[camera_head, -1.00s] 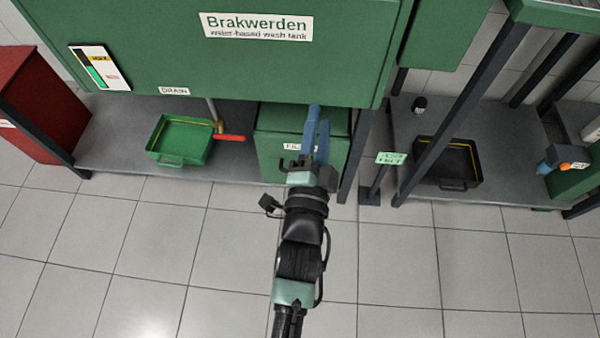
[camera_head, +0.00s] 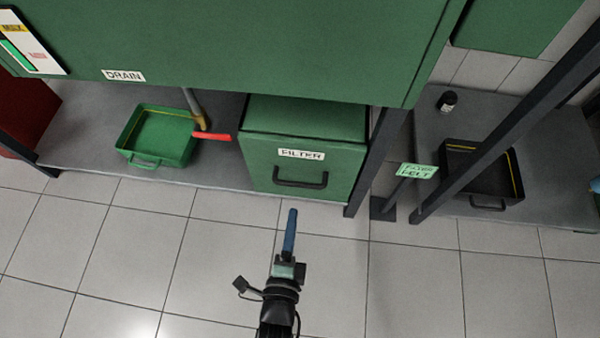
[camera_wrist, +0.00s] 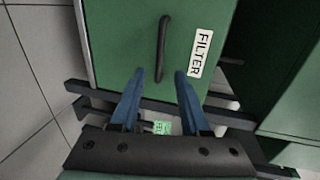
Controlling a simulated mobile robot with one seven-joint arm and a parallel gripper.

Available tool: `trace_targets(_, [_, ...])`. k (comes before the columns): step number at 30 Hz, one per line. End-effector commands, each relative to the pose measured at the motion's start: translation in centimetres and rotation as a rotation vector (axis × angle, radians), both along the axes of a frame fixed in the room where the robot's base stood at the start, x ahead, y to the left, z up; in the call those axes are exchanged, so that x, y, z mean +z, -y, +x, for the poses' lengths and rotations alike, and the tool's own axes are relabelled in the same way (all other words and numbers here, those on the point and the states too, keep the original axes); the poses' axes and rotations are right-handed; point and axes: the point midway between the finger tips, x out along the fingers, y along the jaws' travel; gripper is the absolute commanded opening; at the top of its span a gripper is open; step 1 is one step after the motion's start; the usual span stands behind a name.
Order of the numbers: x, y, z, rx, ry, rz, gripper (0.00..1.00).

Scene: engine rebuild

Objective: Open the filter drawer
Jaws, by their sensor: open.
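The filter drawer (camera_head: 305,163) is a green box front under the wash tank, with a white FILTER label and a black bar handle (camera_head: 301,182). It looks shut. My gripper (camera_head: 291,222) is in front of and below the drawer in the head view, with its blue fingers toward it. In the wrist view the drawer (camera_wrist: 125,40) fills the upper middle, and the handle (camera_wrist: 162,48) lies ahead of the gap between the fingers. My gripper (camera_wrist: 158,78) is open and empty there, apart from the handle.
A green tray (camera_head: 158,137) and a red lever (camera_head: 211,136) are left of the drawer on the grey shelf (camera_head: 85,140). A dark frame post (camera_head: 377,160) stands close on its right. A black tray (camera_head: 478,172) is farther right. The tiled floor in front is clear.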

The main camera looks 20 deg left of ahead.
Motion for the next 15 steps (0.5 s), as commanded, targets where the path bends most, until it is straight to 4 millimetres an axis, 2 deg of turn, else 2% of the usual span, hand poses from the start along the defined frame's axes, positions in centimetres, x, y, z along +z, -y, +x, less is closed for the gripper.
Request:
trace_targets(9, [-1.8,-1.7,6.3,-0.002,0.005,-0.001,0.46])
trace_targets(15, [-2.4,-2.6,9.4,-0.003,0.003,-0.001,0.46])
